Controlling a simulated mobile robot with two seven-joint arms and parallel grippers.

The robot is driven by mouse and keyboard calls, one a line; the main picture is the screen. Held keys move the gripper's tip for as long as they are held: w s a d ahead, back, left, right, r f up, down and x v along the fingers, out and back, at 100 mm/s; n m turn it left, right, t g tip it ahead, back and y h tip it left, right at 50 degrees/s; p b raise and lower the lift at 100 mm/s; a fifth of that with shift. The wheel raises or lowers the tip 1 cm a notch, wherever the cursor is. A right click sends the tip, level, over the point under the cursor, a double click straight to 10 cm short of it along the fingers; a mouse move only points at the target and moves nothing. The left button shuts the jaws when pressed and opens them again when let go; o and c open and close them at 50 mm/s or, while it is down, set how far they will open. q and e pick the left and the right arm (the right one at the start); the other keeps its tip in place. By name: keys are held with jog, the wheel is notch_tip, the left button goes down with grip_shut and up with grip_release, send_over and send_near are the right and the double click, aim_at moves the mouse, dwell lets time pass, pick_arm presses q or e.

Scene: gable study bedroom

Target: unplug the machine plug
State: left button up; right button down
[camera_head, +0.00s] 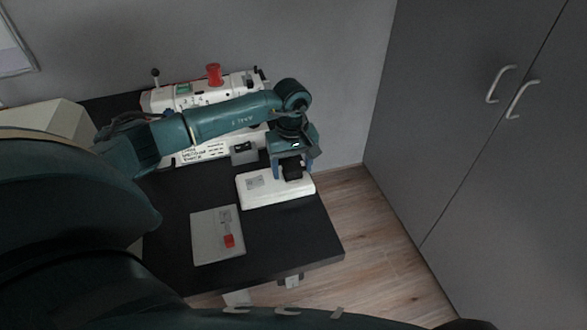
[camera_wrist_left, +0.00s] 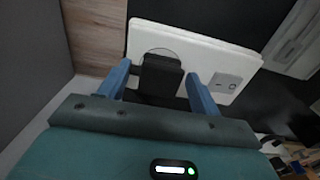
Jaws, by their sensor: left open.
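The black machine plug (camera_head: 293,172) sits in the white socket box (camera_head: 262,200) near the right side of the dark table. In the left wrist view the plug (camera_wrist_left: 161,76) stands on the white socket box (camera_wrist_left: 205,48), with a round socket outline just behind it and a grey switch to its right. My left gripper (camera_head: 292,167) is above the box, pointing down. Its blue fingers are open, one on each side of the plug (camera_wrist_left: 158,72). A small gap shows on the right; on the left I cannot tell whether the finger touches. My right gripper is not in view.
A white machine (camera_head: 206,92) with a red knob (camera_head: 214,74) stands at the table's back, partly behind my left arm. Grey cupboard doors (camera_head: 470,150) stand right, beyond the wooden floor.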

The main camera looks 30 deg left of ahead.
aim_at(292, 166)
pick_arm(q)
jog(key=shift+f, duration=0.1)
dwell(0.4)
jog(key=c, duration=1.3)
jog(key=shift+r, duration=0.2)
jog(key=shift+r+p, duration=1.55)
jog(key=shift+r, duration=1.35)
